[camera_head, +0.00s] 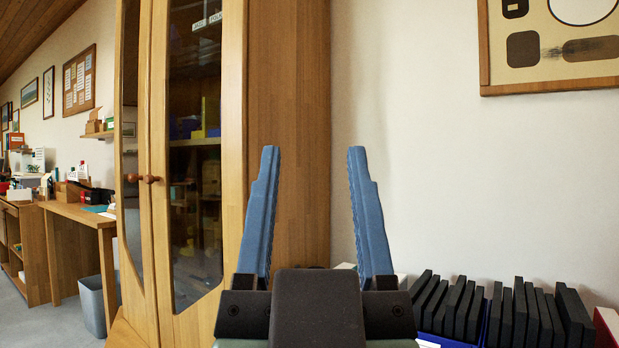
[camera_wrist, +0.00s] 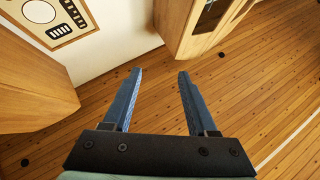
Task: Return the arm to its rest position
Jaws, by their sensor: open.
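My gripper (camera_head: 313,200) has two blue fingers spread wide apart with nothing between them. In the head view it points upward in front of the wooden cabinet's side and the white wall. It also shows in the wrist view (camera_wrist: 157,85), with its fingers apart and empty. The lower part of my arm is hidden behind the gripper body.
A wooden cabinet with glass doors (camera_head: 195,200) stands at the left. A row of black slabs (camera_head: 480,310) is at the lower right. A framed panel (camera_head: 555,50) hangs on the wall. A desk (camera_head: 85,215) and a grey bin (camera_head: 92,305) stand further left.

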